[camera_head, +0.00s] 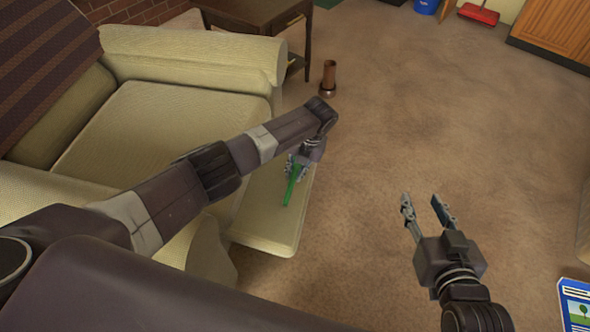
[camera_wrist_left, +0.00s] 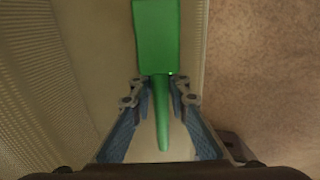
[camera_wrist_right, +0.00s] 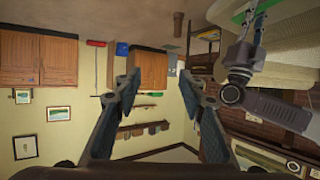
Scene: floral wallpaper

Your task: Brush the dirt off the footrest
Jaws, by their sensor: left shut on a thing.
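The footrest (camera_head: 270,227) is the pale cream extended pad at the front of the cream recliner. No dirt can be made out on its visible part. My left gripper (camera_head: 294,168) is over the footrest and shut on the handle of a green brush (camera_head: 291,190). In the left wrist view the green brush (camera_wrist_left: 156,40) has its wide flat head beyond the fingertips, over the pale pad (camera_wrist_left: 107,35). Whether its bristles touch the pad cannot be told. My right gripper (camera_head: 424,208) is open and empty above the carpet, right of the footrest.
The recliner seat (camera_head: 150,135) lies left of the footrest. A dark side table (camera_head: 255,14) and a brown cylindrical vase (camera_head: 328,78) stand behind. A red dustpan-like thing (camera_head: 479,14) and a blue bin (camera_head: 426,5) are far back. Open carpet (camera_head: 430,110) fills the middle.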

